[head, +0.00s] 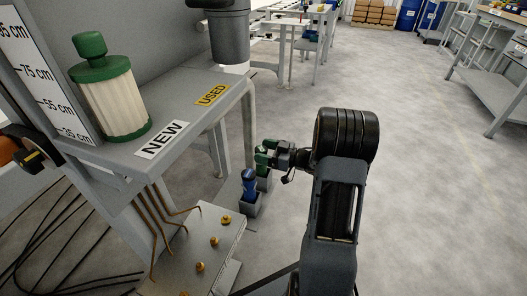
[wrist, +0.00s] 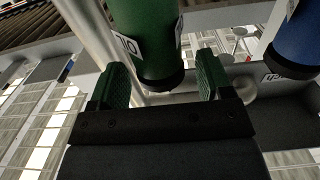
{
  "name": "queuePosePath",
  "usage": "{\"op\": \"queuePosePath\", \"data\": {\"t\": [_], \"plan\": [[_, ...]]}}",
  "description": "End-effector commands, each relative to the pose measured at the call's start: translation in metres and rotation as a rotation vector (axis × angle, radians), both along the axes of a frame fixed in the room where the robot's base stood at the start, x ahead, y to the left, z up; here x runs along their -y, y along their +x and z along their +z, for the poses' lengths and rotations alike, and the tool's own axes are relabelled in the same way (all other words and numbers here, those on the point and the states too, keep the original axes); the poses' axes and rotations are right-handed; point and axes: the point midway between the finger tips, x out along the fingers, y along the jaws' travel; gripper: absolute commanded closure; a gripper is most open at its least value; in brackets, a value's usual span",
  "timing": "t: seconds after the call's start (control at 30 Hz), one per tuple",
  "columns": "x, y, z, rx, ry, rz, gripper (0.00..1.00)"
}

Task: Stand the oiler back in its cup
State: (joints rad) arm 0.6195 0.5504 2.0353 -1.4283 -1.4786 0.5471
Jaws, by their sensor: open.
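A green bottle (head: 262,158) with a dark end, which I take to be the oiler, shows in the head view at a small grey cup (head: 264,183). In the wrist view the green bottle (wrist: 147,40) carries a white label, and its dark-rimmed end lies between my fingers. My gripper (head: 273,153) is open, its green pads on either side of the bottle in the wrist view (wrist: 160,85), with gaps visible. I cannot tell whether the bottle is seated in the cup. A blue bottle (head: 249,182) stands in the neighbouring grey cup (head: 251,205).
The blue bottle (wrist: 298,42) is close on the right in the wrist view. A grey shelf marked NEW and USED (head: 185,105) holds a green-capped filter (head: 112,95). Below is a grey block with brass fittings (head: 212,240). Open floor lies to the right.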

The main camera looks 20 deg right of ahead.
Motion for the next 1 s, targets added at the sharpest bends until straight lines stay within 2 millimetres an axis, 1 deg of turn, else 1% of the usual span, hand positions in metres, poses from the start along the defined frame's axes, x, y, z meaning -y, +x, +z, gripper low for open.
{"op": "queuePosePath", "data": {"t": [0.1, 0.4, 0.53, 0.67, 0.77, 0.83, 0.87, 1.0], "plan": [[0.015, -0.014, 0.003, -0.003, 0.002, -0.007, 0.28], [0.056, -0.055, 0.003, -0.002, 0.002, -0.006, 0.28], [0.068, -0.068, 0.002, -0.003, 0.001, -0.005, 0.28], [0.077, -0.077, 0.001, -0.001, 0.000, -0.004, 0.28], [0.078, -0.074, 0.003, -0.005, -0.028, -0.024, 0.28], [0.077, -0.063, 0.007, -0.011, -0.078, -0.066, 0.28], [0.076, -0.057, 0.008, -0.015, -0.110, -0.092, 0.28], [0.072, -0.019, 0.026, -0.053, -0.291, -0.283, 0.28]]}}
